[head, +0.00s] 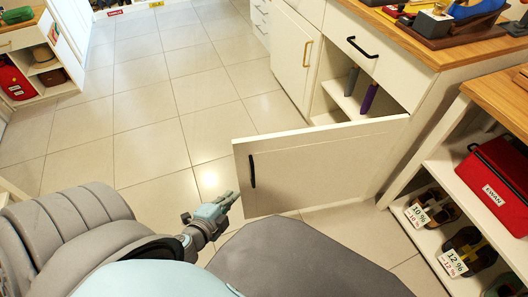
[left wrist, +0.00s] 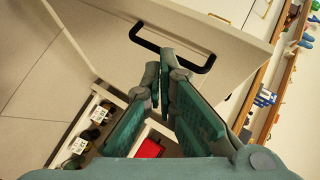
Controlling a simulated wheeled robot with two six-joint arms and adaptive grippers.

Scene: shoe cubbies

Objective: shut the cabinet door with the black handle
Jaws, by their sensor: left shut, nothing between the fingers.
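The white cabinet door (head: 325,165) stands swung wide open toward me from the cabinet, its outer face showing. Its black handle (head: 252,170) is upright near the free left edge. The opening behind it shows a purple item (head: 370,97) and a grey item (head: 351,80) inside. My left gripper (head: 230,199) is shut and empty, just left of the door's lower free edge. In the left wrist view the shut fingertips (left wrist: 160,66) are in front of the door face (left wrist: 210,30), beside the black handle (left wrist: 172,47); contact cannot be told. My right gripper is not in view.
A drawer with another black handle (head: 362,47) is above the opening, and a door with a gold handle (head: 307,53) is left of it. An open shelf at right holds a red box (head: 497,180) and shoes (head: 432,208). The tiled floor (head: 160,110) is clear.

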